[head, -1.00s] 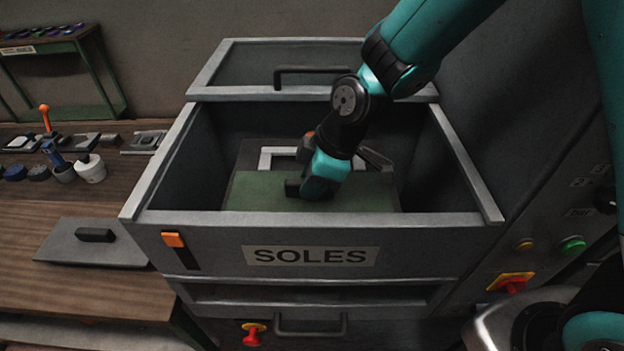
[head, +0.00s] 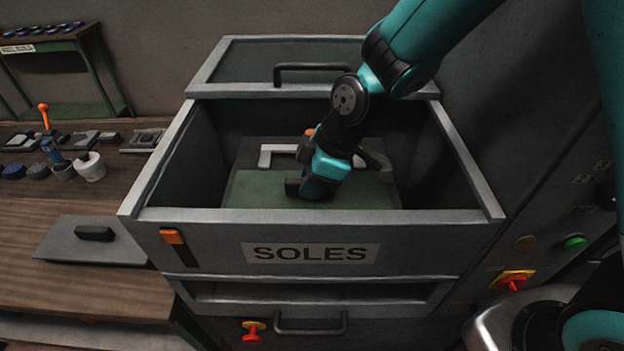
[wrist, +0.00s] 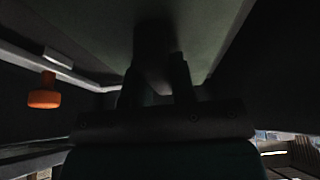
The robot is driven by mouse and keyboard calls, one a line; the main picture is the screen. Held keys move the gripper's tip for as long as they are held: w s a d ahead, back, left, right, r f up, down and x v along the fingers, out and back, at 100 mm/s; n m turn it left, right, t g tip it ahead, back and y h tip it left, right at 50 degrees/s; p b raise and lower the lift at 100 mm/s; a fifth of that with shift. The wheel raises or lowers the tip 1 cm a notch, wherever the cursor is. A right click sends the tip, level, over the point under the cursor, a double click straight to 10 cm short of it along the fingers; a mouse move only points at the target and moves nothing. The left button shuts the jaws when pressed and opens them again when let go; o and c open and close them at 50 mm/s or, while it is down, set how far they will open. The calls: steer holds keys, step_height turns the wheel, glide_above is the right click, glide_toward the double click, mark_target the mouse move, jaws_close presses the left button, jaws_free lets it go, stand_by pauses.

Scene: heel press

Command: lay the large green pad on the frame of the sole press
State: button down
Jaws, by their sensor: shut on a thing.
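The large green pad (head: 255,190) is a flat dull-green sheet inside the open-topped box of the sole press (head: 310,254), which is labelled SOLES. My gripper (head: 302,188) reaches down into the box over the pad and is shut on it, apparently by a dark grip at its middle. In the wrist view the pad (wrist: 215,28) fills the top as a dark greenish face, with the gripper fingers (wrist: 158,85) around the dark grip. Light grey frame bars (head: 280,151) show behind the pad. Whether the pad touches the frame cannot be told; its underside is hidden.
The box walls (head: 165,170) stand close around my gripper. An orange knob (wrist: 44,92) hangs at left in the wrist view. A workbench (head: 85,285) with a grey plate (head: 90,249) and small tools is on the left. A control panel with a green button (head: 575,243) is right.

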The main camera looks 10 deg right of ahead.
steer(key=shift+f+b, duration=0.35)
steer(key=shift+f, duration=0.05)
steer(key=c, duration=0.9)
jaws_free()
steer(key=b+v, duration=0.1)
steer(key=v, duration=1.6)
steer(key=shift+r+b, duration=0.3)
steer(key=s+m, duration=0.3)
steer(key=s, duration=0.2)
steer(key=s+f+m, duration=0.1)
steer(key=s+m, duration=0.2)
steer(key=s, duration=0.3)
steer(key=s+f+m, duration=0.1)
steer(key=s+m, duration=0.1)
steer(key=s, duration=0.3)
steer(key=shift+s+d+f+m+g, duration=0.1)
steer(key=shift+s+d+m+g, duration=0.2)
steer(key=shift+m+g, duration=0.1)
